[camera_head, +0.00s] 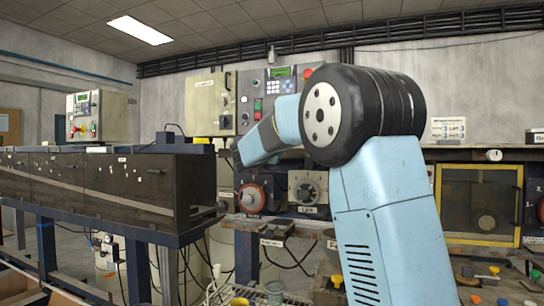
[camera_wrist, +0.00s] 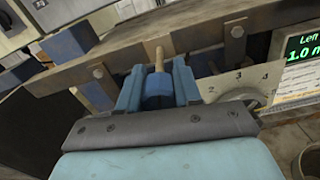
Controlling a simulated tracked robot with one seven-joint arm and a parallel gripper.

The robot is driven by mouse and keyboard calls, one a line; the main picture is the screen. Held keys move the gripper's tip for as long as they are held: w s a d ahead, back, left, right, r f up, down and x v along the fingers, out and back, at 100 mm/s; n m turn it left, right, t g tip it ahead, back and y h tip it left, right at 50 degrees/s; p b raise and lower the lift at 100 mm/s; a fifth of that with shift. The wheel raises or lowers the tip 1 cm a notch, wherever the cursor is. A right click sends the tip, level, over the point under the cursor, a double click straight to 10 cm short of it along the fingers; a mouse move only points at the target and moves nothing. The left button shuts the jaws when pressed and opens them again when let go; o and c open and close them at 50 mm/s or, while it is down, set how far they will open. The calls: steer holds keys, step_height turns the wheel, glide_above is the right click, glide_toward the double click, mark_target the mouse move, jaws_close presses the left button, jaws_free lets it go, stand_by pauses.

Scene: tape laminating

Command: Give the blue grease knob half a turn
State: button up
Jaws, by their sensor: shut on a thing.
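In the wrist view the blue grease knob (camera_wrist: 158,91) sits between the fingers of my gripper (camera_wrist: 158,84). A tan pin rises from behind the knob. The two blue fingers are closed against the knob's left and right sides. The knob's lower part is hidden by the dark grey bar at the base of the fingers. In the head view my arm reaches toward the machine at the back, and neither the knob nor the fingertips can be made out there.
A numbered dial (camera_wrist: 246,94) and a green-lit display (camera_wrist: 302,48) are close right of my gripper. A metal rail (camera_wrist: 215,36) runs behind it. In the head view, a long dark machine (camera_head: 90,180) stands left and a yellow-framed window (camera_head: 480,204) right.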

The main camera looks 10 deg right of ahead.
steer(key=m, duration=0.3)
steer(key=shift+a+m, duration=0.15)
steer(key=shift+m, duration=0.25)
steer(key=m, duration=0.4)
steer(key=shift+m, duration=0.3)
steer(key=m, duration=0.4)
steer(key=shift+f, duration=0.1)
steer(key=m, duration=0.8)
steer(key=shift+f+m, duration=0.1)
steer(key=shift+m, duration=0.2)
steer(key=m, duration=0.3)
steer(key=shift+m, duration=0.3)
steer(key=m, duration=0.4)
steer(key=shift+f, duration=0.1)
steer(key=shift+m, duration=2.1)
